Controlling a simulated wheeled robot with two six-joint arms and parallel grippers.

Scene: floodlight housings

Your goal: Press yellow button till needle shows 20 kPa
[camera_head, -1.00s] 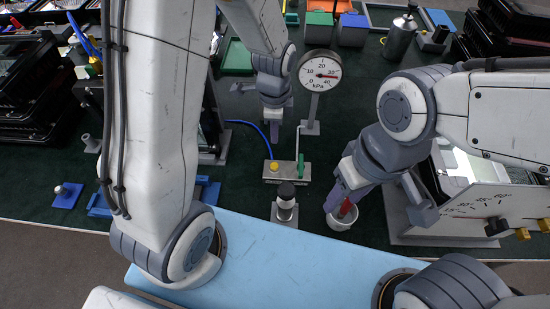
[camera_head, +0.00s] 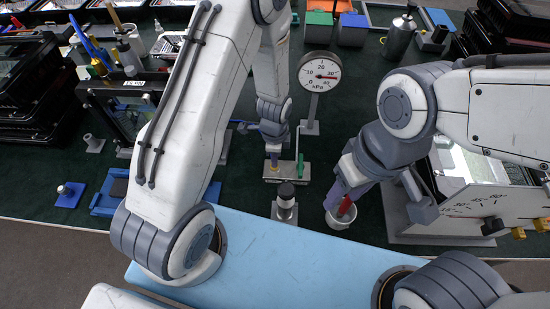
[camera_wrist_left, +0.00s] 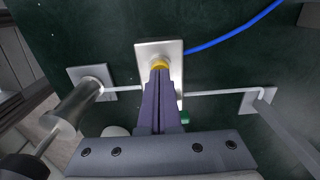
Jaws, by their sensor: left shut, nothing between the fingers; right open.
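The round pressure gauge (camera_head: 319,72) stands on a post at the back, and its needle points right, between the 30 and 40 marks. The yellow button sits on a small metal block (camera_head: 283,179); in the left wrist view the button (camera_wrist_left: 159,63) shows just beyond my fingertips. My left gripper (camera_head: 273,160) is shut and points down over the button. Its tips are touching or very close to the button; I cannot tell which. My right gripper (camera_head: 347,192) is open, with its fingers at a white cup (camera_head: 341,219) and a red item (camera_head: 345,208) by them.
A blue hose (camera_wrist_left: 230,35) runs from the block. A metal fixture with a sloped panel (camera_head: 480,200) is at the right.

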